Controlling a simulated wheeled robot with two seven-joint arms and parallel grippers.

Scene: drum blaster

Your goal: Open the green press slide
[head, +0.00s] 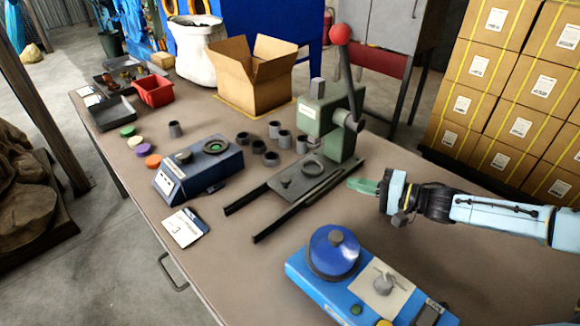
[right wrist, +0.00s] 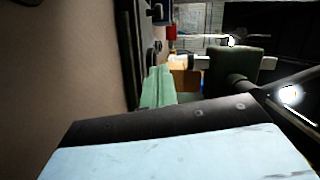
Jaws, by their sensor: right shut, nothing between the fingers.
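The green press (head: 328,122) stands on the table, with a lever ending in a red ball (head: 340,34). Its slide (head: 297,183) is a dark plate with a small knob and a round ring, lying between two dark rails (head: 285,222) that run toward the front left. My right gripper (head: 362,186) has green fingertips that are shut and empty, just right of the rails and apart from the slide. In the right wrist view its fingers (right wrist: 157,88) point away from the camera, with part of the press (right wrist: 232,66) to their right. My left gripper is not in view.
A blue device with a round blue lid (head: 333,252) sits at the front. A blue-grey box (head: 198,168) stands left of the rails. Several dark cups (head: 285,139) stand behind them. An open cardboard box (head: 255,75) is at the back. The table's left front is mostly clear.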

